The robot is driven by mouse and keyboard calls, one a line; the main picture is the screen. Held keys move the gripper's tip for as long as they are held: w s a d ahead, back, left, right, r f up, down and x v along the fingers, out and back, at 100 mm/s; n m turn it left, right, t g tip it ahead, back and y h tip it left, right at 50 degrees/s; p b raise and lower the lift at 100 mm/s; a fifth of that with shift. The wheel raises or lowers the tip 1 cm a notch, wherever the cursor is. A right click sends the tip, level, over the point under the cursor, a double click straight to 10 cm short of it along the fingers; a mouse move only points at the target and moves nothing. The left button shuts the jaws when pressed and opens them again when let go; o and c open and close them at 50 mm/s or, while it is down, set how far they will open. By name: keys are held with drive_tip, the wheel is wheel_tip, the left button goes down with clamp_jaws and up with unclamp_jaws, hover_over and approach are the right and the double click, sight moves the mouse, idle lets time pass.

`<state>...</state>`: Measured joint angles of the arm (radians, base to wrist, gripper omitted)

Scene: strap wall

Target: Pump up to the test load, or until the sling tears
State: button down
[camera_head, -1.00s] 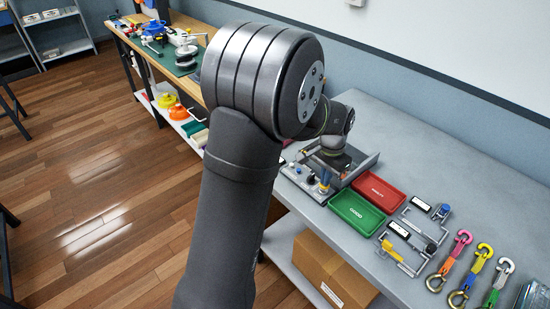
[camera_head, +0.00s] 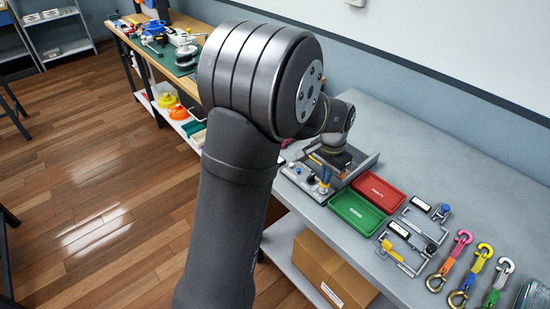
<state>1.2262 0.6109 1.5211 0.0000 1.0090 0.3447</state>
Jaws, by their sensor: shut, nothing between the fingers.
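An orange bar (camera_head: 316,160) shows beside my gripper. My gripper (camera_head: 332,160) points down into the rig, shut and empty; its fingertips are small and mostly hidden, and I cannot tell whether they touch anything. Any sling inside the rig and the load reading cannot be made out. Several coloured straps with hooks, among them a pink one (camera_head: 450,261), lie at the right.
A red tray (camera_head: 379,191) and a green tray (camera_head: 357,216) sit right of the rig. Metal frames with yellow and blue parts (camera_head: 403,255) lie beyond them. A cardboard box (camera_head: 330,272) is on the lower shelf. The bench behind the trays is clear.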

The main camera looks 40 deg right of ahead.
drive_tip(key=shift+f, duration=0.9)
drive_tip(key=shift+r, duration=1)
